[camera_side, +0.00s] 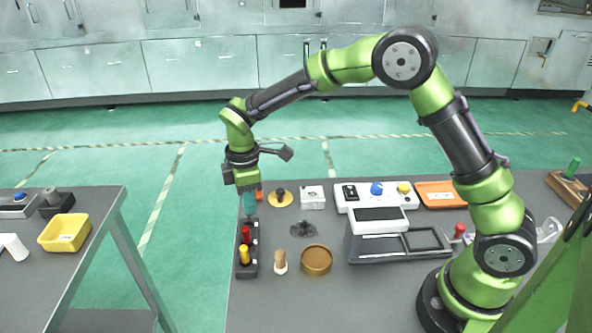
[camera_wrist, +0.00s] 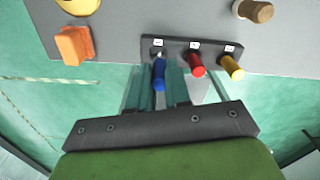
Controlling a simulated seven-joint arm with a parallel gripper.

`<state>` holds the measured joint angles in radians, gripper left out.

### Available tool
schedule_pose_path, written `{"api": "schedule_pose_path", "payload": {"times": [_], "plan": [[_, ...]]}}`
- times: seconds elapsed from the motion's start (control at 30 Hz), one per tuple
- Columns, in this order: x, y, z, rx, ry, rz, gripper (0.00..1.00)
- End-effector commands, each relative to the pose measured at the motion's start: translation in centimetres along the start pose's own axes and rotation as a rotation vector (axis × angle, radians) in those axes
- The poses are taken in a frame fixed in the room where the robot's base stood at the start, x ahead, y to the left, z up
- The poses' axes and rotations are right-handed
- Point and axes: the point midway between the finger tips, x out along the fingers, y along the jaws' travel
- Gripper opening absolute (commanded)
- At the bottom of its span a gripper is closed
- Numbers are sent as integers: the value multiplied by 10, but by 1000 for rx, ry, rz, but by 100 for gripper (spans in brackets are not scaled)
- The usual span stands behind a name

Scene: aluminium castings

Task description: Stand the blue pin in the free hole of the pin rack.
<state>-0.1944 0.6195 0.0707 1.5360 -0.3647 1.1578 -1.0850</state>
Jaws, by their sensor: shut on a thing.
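The blue pin (camera_wrist: 159,76) is between the fingers of my gripper (camera_wrist: 160,88) in the wrist view, which is shut on it. The pin's far end is over or at the end of the dark pin rack (camera_wrist: 213,56); I cannot tell whether it has entered the hole. A red pin (camera_wrist: 196,66) and a yellow pin (camera_wrist: 231,68) stand in the rack's other places. In the side view my gripper (camera_side: 249,203) points down at the far end of the rack (camera_side: 247,269), behind the red pin (camera_side: 246,235) and yellow pin (camera_side: 244,254). The blue pin is not clearly visible there.
An orange block (camera_wrist: 73,45) lies close by the rack's far end. A wooden peg on a white base (camera_side: 280,262), a brown round dish (camera_side: 316,261) and a dark flat part (camera_side: 303,230) are to the right. The table edge runs close along the rack's left.

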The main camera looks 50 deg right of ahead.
Motion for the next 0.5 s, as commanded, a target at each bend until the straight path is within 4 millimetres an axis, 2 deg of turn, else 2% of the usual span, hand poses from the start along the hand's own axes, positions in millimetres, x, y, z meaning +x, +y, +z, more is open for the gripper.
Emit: {"api": "schedule_pose_path", "payload": {"times": [0.13,0.37,0.5], "plan": [[1,6,-6,0,-1,0,0],[35,5,-5,0,-2,-2,0],[36,5,-5,0,1,1,0]]}}
